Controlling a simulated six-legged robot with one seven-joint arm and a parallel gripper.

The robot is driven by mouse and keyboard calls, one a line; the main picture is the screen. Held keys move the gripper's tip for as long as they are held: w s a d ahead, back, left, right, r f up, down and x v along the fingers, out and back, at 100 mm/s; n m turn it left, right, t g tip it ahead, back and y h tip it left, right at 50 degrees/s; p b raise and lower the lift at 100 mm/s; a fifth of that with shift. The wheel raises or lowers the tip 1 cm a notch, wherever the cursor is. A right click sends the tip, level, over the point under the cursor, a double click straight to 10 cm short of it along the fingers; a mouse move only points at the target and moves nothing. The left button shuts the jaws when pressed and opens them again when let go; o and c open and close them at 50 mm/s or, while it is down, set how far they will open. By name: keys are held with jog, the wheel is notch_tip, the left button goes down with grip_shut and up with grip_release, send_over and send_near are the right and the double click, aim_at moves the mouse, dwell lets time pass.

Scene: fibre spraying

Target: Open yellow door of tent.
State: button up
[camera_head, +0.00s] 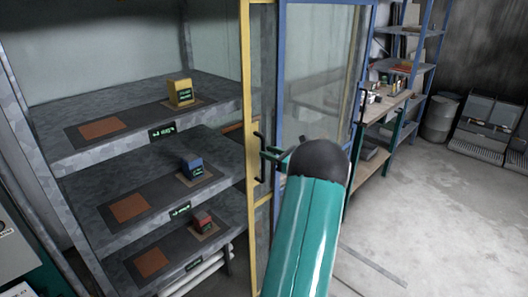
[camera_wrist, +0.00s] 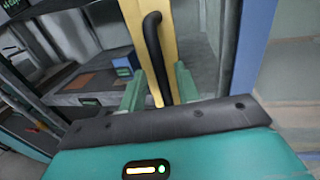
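The yellow door frame (camera_head: 247,90) stands upright beside the shelves; its yellow bar (camera_wrist: 185,60) also shows in the wrist view. A black bar handle (camera_head: 260,165) is fixed on it and shows close up in the wrist view (camera_wrist: 154,45). My gripper (camera_head: 273,155) is at the handle, at the end of my green arm. In the wrist view its two green fingers (camera_wrist: 160,88) are apart, one on each side of the handle. I see a gap between fingers and handle. Whether the door is ajar I cannot tell.
A blue-framed glass door (camera_head: 283,75) is just right of the yellow frame. Left are grey shelves with a yellow box (camera_head: 180,92), a blue box (camera_head: 193,167) and a red box (camera_head: 202,221). A workbench (camera_head: 385,108) stands behind right. The concrete floor (camera_head: 440,220) at right is mostly clear.

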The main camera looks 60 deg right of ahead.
jog(key=s+a, duration=0.1)
jog(key=s, duration=0.9)
jog(key=shift+s, duration=0.35)
jog(key=shift+w, duration=0.1)
